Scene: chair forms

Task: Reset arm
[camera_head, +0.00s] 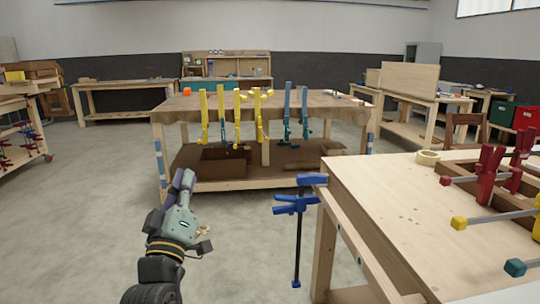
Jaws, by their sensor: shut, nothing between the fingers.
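My arm rises from the bottom edge, left of centre. My gripper (183,180) is at its end, over the open floor and left of the near workbench. Its dark fingers point up and away from me, are shut and hold nothing. It is apart from the tables and clamps in the picture. The lower part of the arm is cut off by the frame's bottom edge.
A near workbench (375,190) fills the right, with a tape roll (428,158), red clamps (489,175) and a blue clamp (298,204) at its corner. A central table (180,104) carries yellow and blue clamps. Concrete floor (75,220) is clear on the left.

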